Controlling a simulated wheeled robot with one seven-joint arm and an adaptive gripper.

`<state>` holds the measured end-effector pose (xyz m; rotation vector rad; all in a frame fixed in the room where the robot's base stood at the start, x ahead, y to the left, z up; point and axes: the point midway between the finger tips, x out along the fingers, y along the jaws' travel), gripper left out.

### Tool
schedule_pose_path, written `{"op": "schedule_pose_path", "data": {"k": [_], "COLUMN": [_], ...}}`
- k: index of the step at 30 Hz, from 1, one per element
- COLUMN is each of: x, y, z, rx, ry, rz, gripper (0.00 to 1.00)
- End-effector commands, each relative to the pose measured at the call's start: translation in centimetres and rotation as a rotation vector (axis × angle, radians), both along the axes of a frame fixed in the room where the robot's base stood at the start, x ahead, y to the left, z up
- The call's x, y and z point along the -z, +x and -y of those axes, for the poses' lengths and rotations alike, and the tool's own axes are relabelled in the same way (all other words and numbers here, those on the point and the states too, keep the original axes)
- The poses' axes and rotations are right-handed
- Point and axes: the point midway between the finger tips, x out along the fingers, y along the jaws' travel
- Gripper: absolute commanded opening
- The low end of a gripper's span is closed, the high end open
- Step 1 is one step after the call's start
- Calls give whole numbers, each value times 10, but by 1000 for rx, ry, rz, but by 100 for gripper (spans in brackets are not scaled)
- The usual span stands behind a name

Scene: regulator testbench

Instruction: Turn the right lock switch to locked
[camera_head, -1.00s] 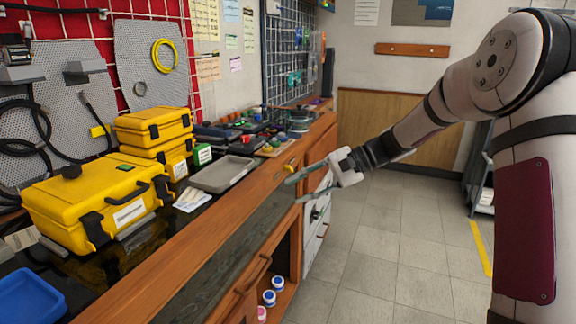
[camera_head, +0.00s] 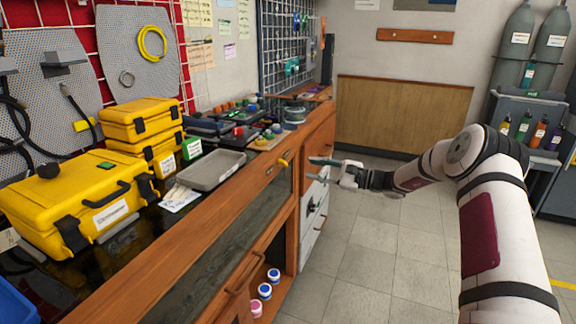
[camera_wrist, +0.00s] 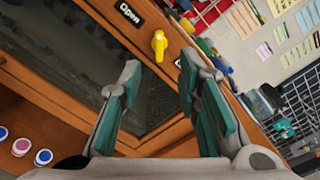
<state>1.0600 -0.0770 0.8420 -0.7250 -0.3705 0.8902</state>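A yellow lock switch (camera_head: 283,162) sits on the wooden front rail of the bench, above the right end of a dark glass panel (camera_head: 222,240). The switch (camera_wrist: 159,45) is also in the wrist view, upright in the picture, beside a black "Open" label (camera_wrist: 130,13). A second label is mostly hidden behind a finger, so its text is unreadable. My gripper (camera_head: 311,169) is open and empty, in front of the bench and to the right of the switch. In the wrist view its fingertips (camera_wrist: 161,68) are spread on either side, just below the switch, apart from it.
Yellow cases (camera_head: 85,205) and a grey tray (camera_head: 211,170) stand on the benchtop. Small jars (camera_head: 265,291) sit on an open shelf below. White drawers (camera_head: 313,210) are under my gripper. The tiled floor (camera_head: 365,235) to the right is clear.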

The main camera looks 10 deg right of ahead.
Motion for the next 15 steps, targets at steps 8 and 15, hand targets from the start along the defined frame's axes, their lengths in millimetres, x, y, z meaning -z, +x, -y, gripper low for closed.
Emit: {"op": "schedule_pose_path", "data": {"k": [8, 15], "x": [2, 1], "y": [32, 51], "z": [-47, -71], "rx": [-4, -3], "ry": [-1, -2], "rz": [-1, 0], "gripper": [31, 31]}}
